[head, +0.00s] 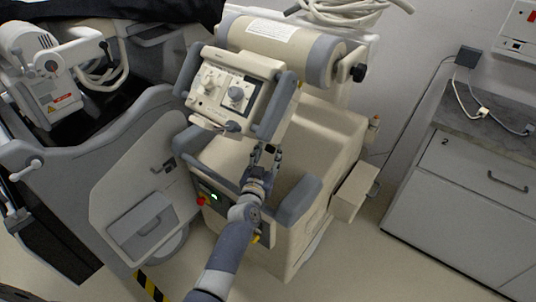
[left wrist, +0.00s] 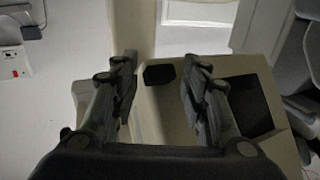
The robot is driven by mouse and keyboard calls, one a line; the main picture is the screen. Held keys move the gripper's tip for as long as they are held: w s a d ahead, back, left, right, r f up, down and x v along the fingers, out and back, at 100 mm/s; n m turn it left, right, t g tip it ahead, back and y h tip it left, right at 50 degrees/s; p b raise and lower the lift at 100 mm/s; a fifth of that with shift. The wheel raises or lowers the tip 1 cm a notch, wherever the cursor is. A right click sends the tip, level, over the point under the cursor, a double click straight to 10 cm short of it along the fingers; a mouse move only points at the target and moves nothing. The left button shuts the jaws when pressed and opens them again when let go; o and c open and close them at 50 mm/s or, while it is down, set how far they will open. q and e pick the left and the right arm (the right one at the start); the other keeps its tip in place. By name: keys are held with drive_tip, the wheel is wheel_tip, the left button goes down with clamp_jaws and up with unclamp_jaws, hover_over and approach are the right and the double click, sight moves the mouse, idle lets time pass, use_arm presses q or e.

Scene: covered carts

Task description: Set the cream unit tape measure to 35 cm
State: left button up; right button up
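The cream unit (head: 325,135) is a wheeled machine with a cream and grey cylinder head (head: 281,47) and a control box (head: 229,90) with two round knobs and grey handles. No tape measure or scale can be clearly made out on it. My left gripper (head: 266,157) is just below the control box, in front of the cream body. In the left wrist view its two fingers (left wrist: 158,66) are apart. A small black block (left wrist: 159,75) shows between them on a cream surface; I cannot tell whether it is part of the tape, and it does not look gripped. My right gripper is not in view.
A grey and white unit (head: 150,190) stands close on the left, with a white jointed head (head: 45,75). A cabinet (head: 470,190) with a grey top stands on the right. Coiled cable (head: 345,10) lies on top of the cream unit. Floor is clear before the cabinet.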

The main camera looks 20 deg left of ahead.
use_arm(q)
clamp_jaws()
drive_tip(key=s+a+f+b, duration=0.2)
drive_tip(key=s+f, duration=0.4)
drive_tip(key=f, duration=0.1)
drive_tip(key=shift+s+a+f+b, duration=0.2)
drive_tip(key=shift+s+a+b, duration=0.1)
drive_tip(key=shift+b, duration=0.1)
drive_tip(key=o, duration=0.5)
unclamp_jaws()
drive_tip(key=shift+d, duration=0.1)
drive_tip(key=s, duration=1.2)
drive_tip(key=shift+d, duration=0.2)
